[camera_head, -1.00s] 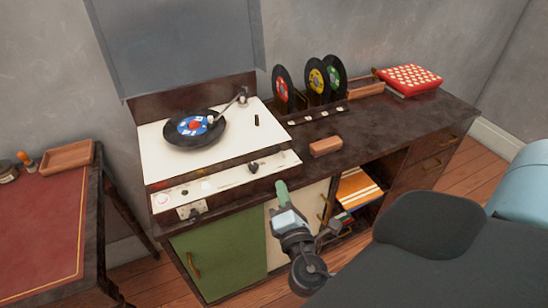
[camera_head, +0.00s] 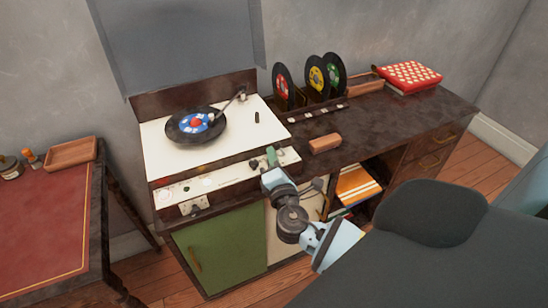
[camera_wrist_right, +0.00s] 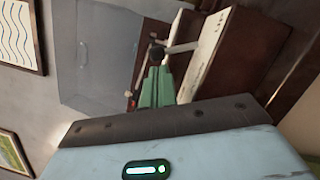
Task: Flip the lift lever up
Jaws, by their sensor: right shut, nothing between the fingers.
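The record player has a cream deck (camera_head: 160,151) with a tonearm (camera_head: 232,105) resting over a black record (camera_head: 183,131). A small upright black lever (camera_head: 257,117) stands on the deck right of the record. A dark knob (camera_head: 253,164) sits on the front control panel (camera_head: 225,176). I cannot tell for certain which is the lift lever. My right gripper (camera_head: 271,155) is shut and empty, its green fingertips over the panel's right end, just right of the knob. In the right wrist view the green fingers (camera_wrist_right: 155,88) point at a dark rounded part (camera_wrist_right: 155,53); contact is unclear.
A wooden block (camera_head: 324,143) lies on the cabinet right of the gripper. Records stand in a rack (camera_head: 318,112) behind it. A red-and-white box (camera_head: 410,75) is at the far right. A red-topped desk (camera_head: 45,220) stands at left.

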